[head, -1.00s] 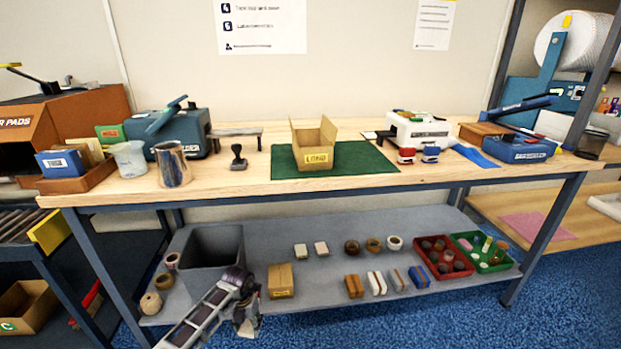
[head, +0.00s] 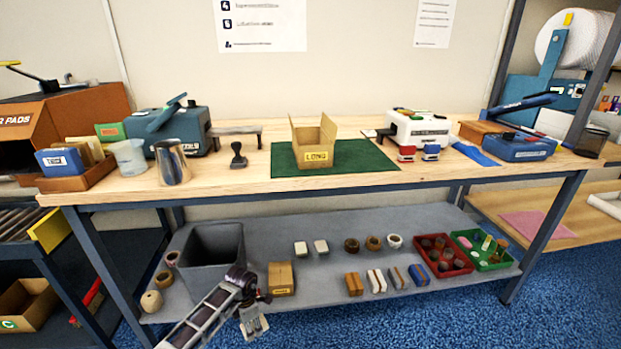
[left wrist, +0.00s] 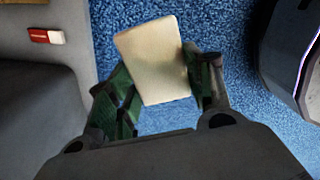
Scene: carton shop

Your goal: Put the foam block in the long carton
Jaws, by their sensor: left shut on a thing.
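The long carton (head: 316,158) stands open on a green mat on the workbench, its flaps up and a yellow label reading LONG on its front. My left gripper (head: 254,328) is low in front of the bench's lower shelf, below and to the left of the carton. In the left wrist view, the left gripper (left wrist: 165,92) is shut on a pale cream block, the foam block (left wrist: 152,52), held tilted between its green fingers above the blue floor. My right gripper is out of view.
The lower shelf (head: 345,275) holds a grey bin (head: 216,243), a closed brown carton (head: 281,279), tape rolls, small blocks and red and green trays. The benchtop edge lies above the gripper. A metal cup (head: 172,163) and a stamp (head: 238,156) stand left of the mat.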

